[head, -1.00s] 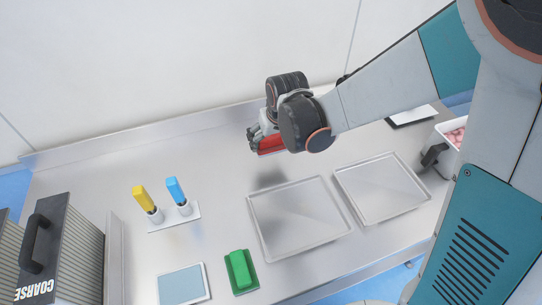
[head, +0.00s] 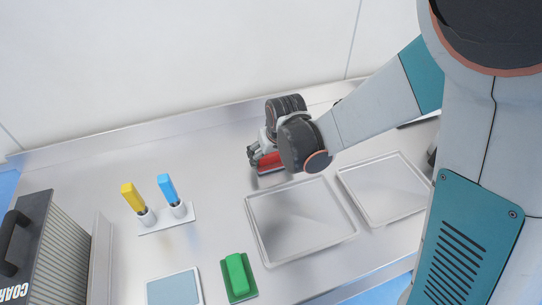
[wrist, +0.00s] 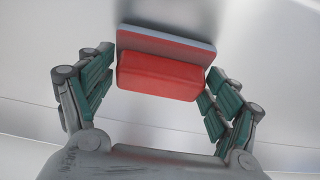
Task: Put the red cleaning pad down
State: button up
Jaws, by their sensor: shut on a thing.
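The red cleaning pad (head: 268,161) is held in my gripper (head: 258,157), low over the steel worktop behind the left metal tray. In the wrist view the red block handle of the pad (wrist: 158,78) sits between the two teal-padded fingers of my gripper (wrist: 158,84). The pad's flat base, red with a grey layer, faces away from the palm. The pad's underside is hidden, and I cannot tell whether it touches the worktop.
Two shallow metal trays (head: 300,222) (head: 385,190) lie in front of the gripper. A green pad (head: 238,275) and a blue-grey mat (head: 174,289) are at the front. A holder (head: 168,218) bears yellow and blue handled tools. The worktop (head: 210,165) left of the gripper is clear.

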jog(key=shift+f, duration=0.2)
jog(key=o, duration=1.2)
jog(key=shift+c, duration=0.2)
jog(key=shift+r, duration=0.1)
jog(key=shift+r+p, duration=0.3)
jog(key=shift+r, duration=0.2)
jog(key=p+v, duration=0.7)
jog(key=v, duration=0.4)
jog(key=shift+s+p, duration=0.3)
jog(key=shift+p, duration=0.1)
jog(key=shift+d+r, duration=0.1)
